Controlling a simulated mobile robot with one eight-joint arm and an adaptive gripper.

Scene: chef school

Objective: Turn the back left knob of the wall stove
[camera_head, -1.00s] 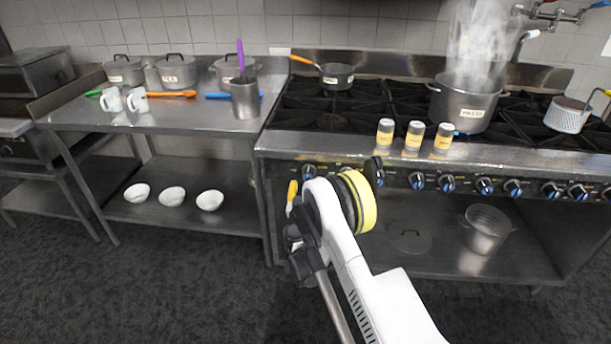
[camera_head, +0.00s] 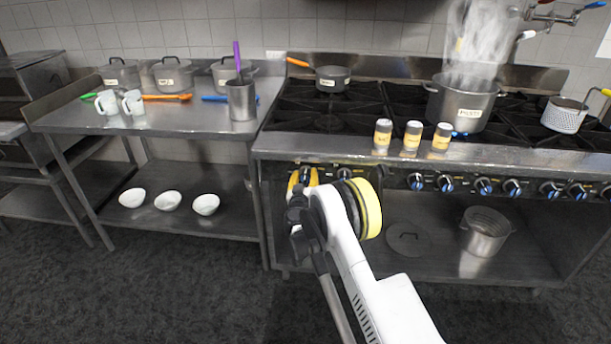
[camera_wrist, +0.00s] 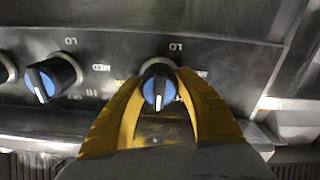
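The stove's control panel (camera_head: 402,178) runs along its front, with a row of black and blue knobs. My gripper (camera_head: 303,174) is at the panel's left end, its yellow fingers pointing at the end knob. In the wrist view my gripper's fingers (camera_wrist: 160,82) stand on either side of a blue-faced knob (camera_wrist: 158,88), very close to it. Whether they press on it cannot be seen. Its white pointer line points down in that view. A neighbouring knob (camera_wrist: 52,78) sits to the left in the wrist view. In the head view my fingers largely hide the end knob.
A steaming pot (camera_head: 461,105), a pan (camera_head: 333,79) and several yellow-labelled shakers (camera_head: 412,137) stand on the stove. A steel table (camera_head: 150,122) with pots is to the left, with white bowls (camera_head: 167,201) on its shelf. The dark floor is clear.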

